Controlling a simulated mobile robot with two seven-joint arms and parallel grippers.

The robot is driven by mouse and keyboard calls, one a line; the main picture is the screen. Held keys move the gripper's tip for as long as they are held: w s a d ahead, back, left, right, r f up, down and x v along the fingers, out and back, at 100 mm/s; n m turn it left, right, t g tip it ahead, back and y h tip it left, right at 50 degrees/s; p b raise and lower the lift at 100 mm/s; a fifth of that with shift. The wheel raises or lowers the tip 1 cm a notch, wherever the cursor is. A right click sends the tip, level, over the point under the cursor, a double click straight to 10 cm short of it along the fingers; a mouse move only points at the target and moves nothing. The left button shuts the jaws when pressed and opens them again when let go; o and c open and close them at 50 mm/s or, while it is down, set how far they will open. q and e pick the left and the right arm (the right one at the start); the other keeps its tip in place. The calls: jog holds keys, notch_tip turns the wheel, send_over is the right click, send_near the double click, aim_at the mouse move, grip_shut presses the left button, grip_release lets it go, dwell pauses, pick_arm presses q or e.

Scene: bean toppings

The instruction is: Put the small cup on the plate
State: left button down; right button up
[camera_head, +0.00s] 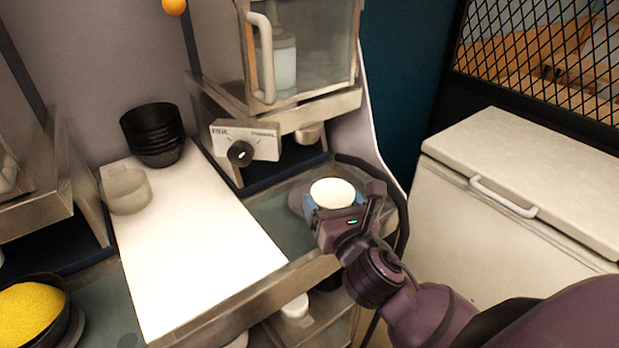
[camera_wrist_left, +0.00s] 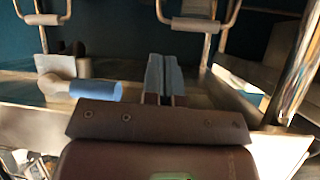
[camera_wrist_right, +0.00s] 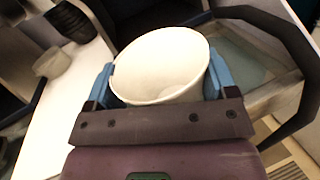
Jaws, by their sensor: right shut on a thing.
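A white cup (camera_head: 333,192) is in my right gripper (camera_head: 338,208), above or at the metal counter on the right of the board. In the right wrist view the cup (camera_wrist_right: 160,65) sits between the two blue fingers of the right gripper (camera_wrist_right: 163,82), which are shut on its sides. Its wide mouth faces up, tilted a little. A greyish edge shows beside the cup in the head view; I cannot tell whether it is a plate. My left gripper (camera_wrist_left: 165,78) shows only in the left wrist view, with its fingers together and nothing seen between them.
A white board (camera_head: 200,255) lies left of the cup. A beige cup (camera_head: 126,192) and stacked black bowls (camera_head: 155,135) stand at its back. A bowl of yellow grains (camera_head: 30,308) is at the lower left. A machine with a knob (camera_head: 240,152) stands behind; a white chest (camera_head: 510,210) is right.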

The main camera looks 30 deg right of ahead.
jog(key=w, duration=0.4)
jog(key=w+d, duration=0.1)
jog(key=w, duration=0.4)
jog(key=w+d, duration=0.1)
jog(key=w, duration=0.4)
jog(key=shift+d, duration=0.2)
notch_tip(320, 180, down, 3)
jog(key=shift+r, duration=0.15)
jog(key=shift+f, duration=0.45)
jog(key=shift+f, duration=0.1)
jog(key=o, duration=0.8)
